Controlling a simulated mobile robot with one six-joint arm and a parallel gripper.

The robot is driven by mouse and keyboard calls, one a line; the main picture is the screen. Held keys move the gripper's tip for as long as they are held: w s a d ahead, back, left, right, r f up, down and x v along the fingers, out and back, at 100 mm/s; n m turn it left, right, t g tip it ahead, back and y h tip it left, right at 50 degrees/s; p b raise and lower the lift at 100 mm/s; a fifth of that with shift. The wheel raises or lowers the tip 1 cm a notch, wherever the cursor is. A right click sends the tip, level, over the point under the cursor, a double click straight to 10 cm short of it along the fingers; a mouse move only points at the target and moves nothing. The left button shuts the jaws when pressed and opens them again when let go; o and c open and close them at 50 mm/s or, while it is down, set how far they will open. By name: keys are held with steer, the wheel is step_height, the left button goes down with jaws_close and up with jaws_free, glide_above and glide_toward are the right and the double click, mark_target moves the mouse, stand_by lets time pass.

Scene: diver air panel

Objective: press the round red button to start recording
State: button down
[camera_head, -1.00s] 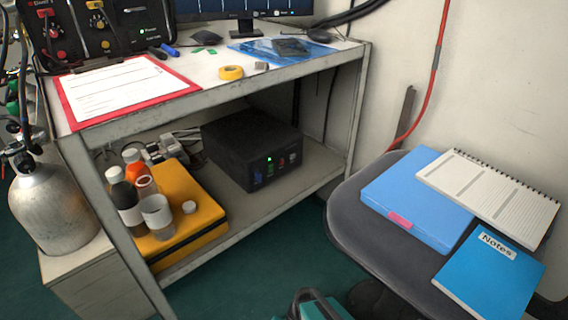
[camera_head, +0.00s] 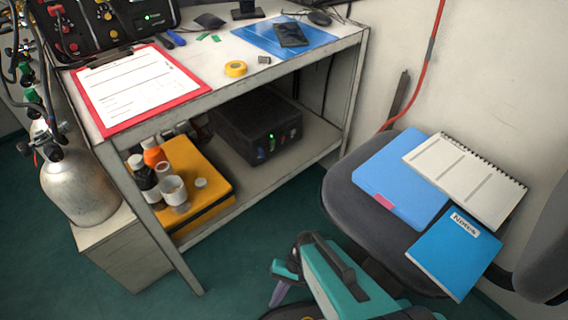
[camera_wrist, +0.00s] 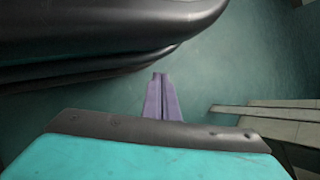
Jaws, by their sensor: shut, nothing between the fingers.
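My gripper (camera_wrist: 159,78) is shut and empty in the wrist view, its purple fingers together over the green floor. In the head view, my gripper (camera_head: 277,296) is low at the bottom edge, in front of the bench and left of the chair. A black box (camera_head: 240,128) stands on the lower shelf; its front has a lit green light and small coloured controls, one reddish. A black panel (camera_head: 110,33) at the top left carries red and yellow knobs. I cannot tell which red part is the round button. My gripper touches none of these.
The bench (camera_head: 205,103) holds a red clipboard (camera_head: 183,72), yellow tape (camera_head: 235,69) and a blue folder. A yellow case (camera_head: 215,208) with bottles sits below. A chair (camera_head: 345,195) with notebooks is at right, a gas cylinder (camera_head: 85,190) at left. Floor before the bench is free.

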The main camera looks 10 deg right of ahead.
steer(key=s+d+r+h+p, duration=0.1)
steer(key=d+r+p, duration=0.1)
steer(key=r+p, duration=1)
steer(key=d+r+h+p, duration=0.1)
steer(key=d+r+p, duration=0.1)
steer(key=r+p, duration=0.9)
steer(key=d+r+n+h+p, duration=0.2)
steer(key=d+r+h+p, duration=0.2)
steer(key=d+r+p, duration=0.4)
steer(key=shift+s+d+r+n+p, duration=0.4)
steer(key=shift+r+p, duration=2.6)
steer(key=shift+p, duration=1.2)
steer(key=shift+s, duration=0.1)
